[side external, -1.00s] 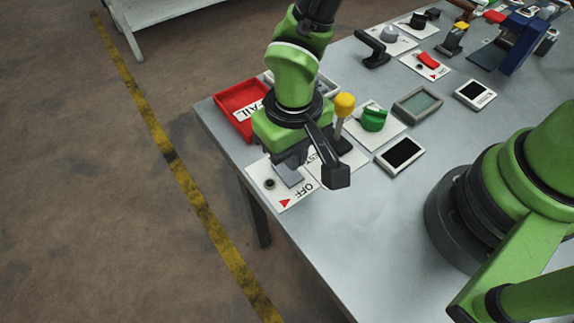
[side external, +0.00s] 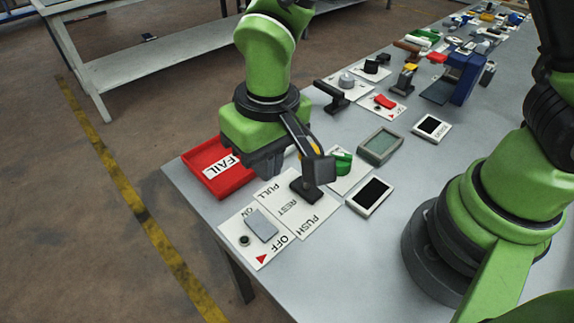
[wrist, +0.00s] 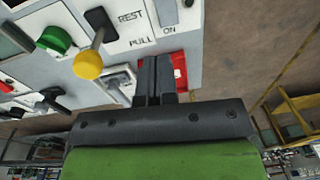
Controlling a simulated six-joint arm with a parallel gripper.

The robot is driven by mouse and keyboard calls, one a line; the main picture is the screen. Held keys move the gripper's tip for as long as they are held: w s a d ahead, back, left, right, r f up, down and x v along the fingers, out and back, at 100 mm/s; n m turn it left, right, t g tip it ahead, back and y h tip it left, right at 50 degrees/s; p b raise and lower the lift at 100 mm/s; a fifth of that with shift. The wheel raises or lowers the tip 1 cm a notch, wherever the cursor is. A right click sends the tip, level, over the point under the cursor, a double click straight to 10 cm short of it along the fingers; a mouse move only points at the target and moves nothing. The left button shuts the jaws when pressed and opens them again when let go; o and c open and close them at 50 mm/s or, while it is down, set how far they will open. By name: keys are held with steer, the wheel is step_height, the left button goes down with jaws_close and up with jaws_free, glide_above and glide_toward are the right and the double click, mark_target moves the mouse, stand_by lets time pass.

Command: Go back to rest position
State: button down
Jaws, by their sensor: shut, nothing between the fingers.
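My gripper (side external: 268,168) is shut and empty, pointing down above the table's near left corner. The wrist view also shows its two fingers (wrist: 155,82) together. The ON/OFF panel (side external: 253,238) with a grey rocker (side external: 261,225) lies in front of the gripper, apart from it. The PULL/REST/PUSH panel (side external: 284,205) lies beside it. Its black lever base (side external: 308,187) shows, but my arm's wrist part hides most of the lever. The lever's yellow knob (wrist: 88,65) is clear in the wrist view, left of the fingers.
A red FAIL tray (side external: 232,184) lies left of and behind the gripper. A green knob (side external: 342,162), a black screen (side external: 371,194) and a grey display (side external: 381,146) stand to the right. More devices line the table's far end. The front table surface (side external: 340,260) is clear.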

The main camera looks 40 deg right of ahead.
steer(key=s+d+r+m+t+y, duration=0.1)
steer(key=d+r, duration=0.3)
steer(key=r, duration=0.3)
steer(key=s+d+r+m+t, duration=0.1)
steer(key=d+r+t, duration=0.1)
steer(key=d+r, duration=0.35)
steer(key=s+d+r+m+t, duration=0.1)
steer(key=s+d+r+t, duration=0.2)
steer(key=s+r, duration=0.3)
steer(key=shift+s+d+t, duration=0.3)
steer(key=shift+s+d, duration=0.6)
steer(key=shift+s, duration=0.8)
